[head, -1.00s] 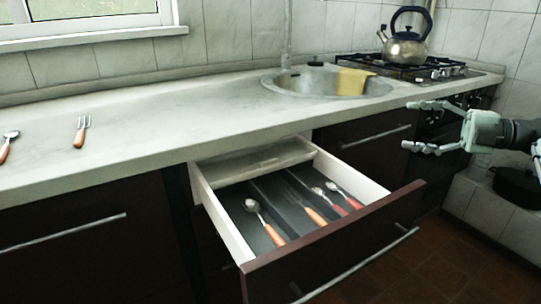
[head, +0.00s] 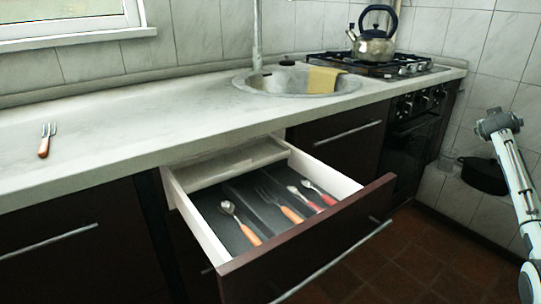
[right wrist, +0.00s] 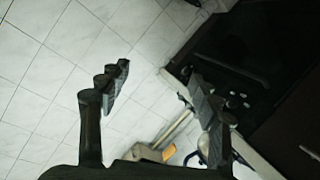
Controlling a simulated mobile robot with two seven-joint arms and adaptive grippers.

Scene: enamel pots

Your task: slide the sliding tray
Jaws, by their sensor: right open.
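The sliding tray (head: 230,166) is a pale, shallow insert lying across the back of the open drawer (head: 300,228), above the dark cutlery compartments. Its far edge sits close under the worktop. My right gripper (right wrist: 158,95) is open and empty in the right wrist view, with its two dark fingers well apart. The tray cannot be made out in that view. In the head view my right arm stands at the right edge, well away from the drawer, and its fingers cannot be made out there. My left gripper is not in view.
The drawer holds spoons and forks with orange and red handles, and its long handle (head: 335,262) sticks out in front. A fork (head: 45,141) lies on the worktop (head: 110,130). The sink (head: 290,84), kettle (head: 373,45) and stove are behind. A dark pot (head: 484,175) stands at right.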

